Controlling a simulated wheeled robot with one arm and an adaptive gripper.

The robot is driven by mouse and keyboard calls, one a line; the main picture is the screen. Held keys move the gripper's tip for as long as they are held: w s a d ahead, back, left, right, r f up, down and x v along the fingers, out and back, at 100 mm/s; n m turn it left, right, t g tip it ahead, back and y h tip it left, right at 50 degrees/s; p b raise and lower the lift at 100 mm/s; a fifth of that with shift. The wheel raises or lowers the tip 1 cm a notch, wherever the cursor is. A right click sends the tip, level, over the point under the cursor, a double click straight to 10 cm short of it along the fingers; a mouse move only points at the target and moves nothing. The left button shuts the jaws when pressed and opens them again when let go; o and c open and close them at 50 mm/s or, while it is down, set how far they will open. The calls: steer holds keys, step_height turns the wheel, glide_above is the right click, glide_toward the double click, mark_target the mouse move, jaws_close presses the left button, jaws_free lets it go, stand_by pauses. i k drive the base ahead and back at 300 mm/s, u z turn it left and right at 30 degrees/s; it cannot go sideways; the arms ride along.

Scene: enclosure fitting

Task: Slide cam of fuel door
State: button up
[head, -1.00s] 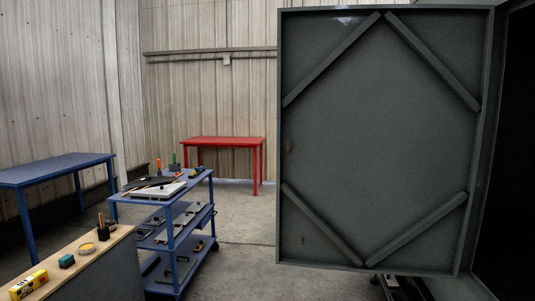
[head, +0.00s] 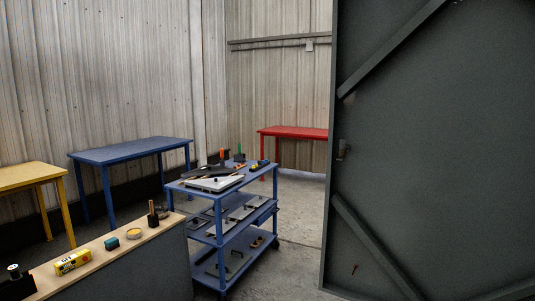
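A large grey metal door (head: 435,150) fills the right side of the head view, its inner face with diagonal braces towards me. It stands open. A small latch-like part (head: 343,150), perhaps the cam, sits near the door's left edge at mid height. It is too small to tell its position. A small reddish mark or part (head: 354,269) shows low on the door. My gripper is not in view.
A blue cart (head: 225,215) with tools stands left of the door. A wooden-topped bench (head: 110,250) with small items is at front left. Blue (head: 130,150), yellow (head: 30,177) and red (head: 292,131) tables stand behind. Some concrete floor (head: 295,240) is clear between cart and door.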

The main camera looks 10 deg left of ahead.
mark_target(343, 144)
steer(key=u, duration=0.9)
steer(key=i, duration=0.8)
steer(key=u, duration=1)
